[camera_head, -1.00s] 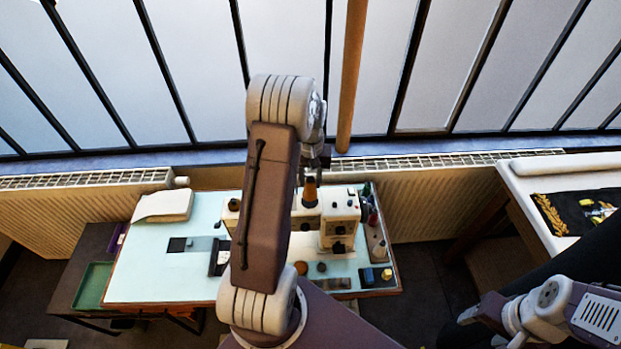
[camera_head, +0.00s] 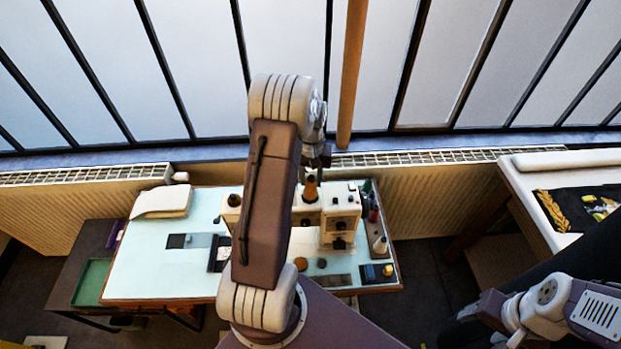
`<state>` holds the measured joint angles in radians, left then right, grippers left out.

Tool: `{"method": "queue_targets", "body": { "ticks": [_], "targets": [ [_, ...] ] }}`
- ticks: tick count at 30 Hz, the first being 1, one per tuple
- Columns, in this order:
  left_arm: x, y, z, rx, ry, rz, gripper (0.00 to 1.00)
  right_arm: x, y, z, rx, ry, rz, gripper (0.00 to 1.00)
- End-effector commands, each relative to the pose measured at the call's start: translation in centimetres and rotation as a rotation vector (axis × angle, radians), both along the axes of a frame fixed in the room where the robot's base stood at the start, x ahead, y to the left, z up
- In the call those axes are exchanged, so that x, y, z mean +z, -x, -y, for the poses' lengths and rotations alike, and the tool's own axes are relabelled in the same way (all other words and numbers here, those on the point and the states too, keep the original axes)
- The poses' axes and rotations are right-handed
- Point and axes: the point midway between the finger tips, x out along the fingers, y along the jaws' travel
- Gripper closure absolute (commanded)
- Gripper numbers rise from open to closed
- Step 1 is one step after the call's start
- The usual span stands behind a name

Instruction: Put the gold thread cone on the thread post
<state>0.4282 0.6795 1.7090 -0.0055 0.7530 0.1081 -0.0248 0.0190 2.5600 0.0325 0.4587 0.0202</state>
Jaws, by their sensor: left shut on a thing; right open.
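The gold thread cone (camera_head: 310,190) is small and orange-gold. It shows just right of my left arm, over the top of the white sewing machine (camera_head: 341,211). My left gripper (camera_head: 314,172) is shut on the cone from above, and its fingers are small and partly hidden by my arm. The cone looks upright. The thread post cannot be made out, and I cannot tell whether the cone is around it or above it. My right gripper (camera_head: 484,310) is open and empty at the lower right, away from the sewing table.
The pale blue sewing table (camera_head: 150,262) holds a folded cream cloth (camera_head: 162,202), small bottles (camera_head: 373,212) and a dark box (camera_head: 376,273). A green tray (camera_head: 91,282) is at left. A white table (camera_head: 530,208) with dark embroidered cloth is at right. Radiators and windows close off the back.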

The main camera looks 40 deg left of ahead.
Motion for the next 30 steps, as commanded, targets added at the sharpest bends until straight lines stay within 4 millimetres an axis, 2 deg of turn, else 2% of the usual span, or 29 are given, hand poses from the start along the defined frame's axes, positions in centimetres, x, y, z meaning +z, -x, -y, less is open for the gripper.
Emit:
{"method": "queue_targets", "body": {
  "ticks": [3,4,6,17,20,27,30],
  "targets": [
    [0.0,0.0,0.0,0.000,0.000,0.000,1.00,0.0,0.0,0.0,0.000,0.000,0.000,0.42],
    [0.0,0.0,0.0,0.000,0.000,0.000,0.58,0.0,0.0,0.0,0.000,0.000,0.000,0.42],
    [0.0,0.0,0.0,0.000,0.000,0.000,0.41,0.0,0.0,0.0,0.000,0.000,0.000,0.42],
    [0.4,0.0,0.0,0.000,-0.001,0.001,0.41,-0.3,0.0,0.0,0.000,0.000,0.000,0.42],
    [2.0,-0.1,0.0,0.000,-0.002,0.006,0.41,-1.0,0.0,0.0,0.000,0.000,0.000,0.42],
    [7.3,-0.1,0.0,0.000,-0.002,0.005,0.41,-2.0,0.0,0.0,0.000,0.000,0.000,0.42],
    [8.5,-0.1,0.0,0.000,-0.002,0.003,0.41,-2.1,0.0,0.0,0.000,0.000,0.000,0.42]
  ]
}}
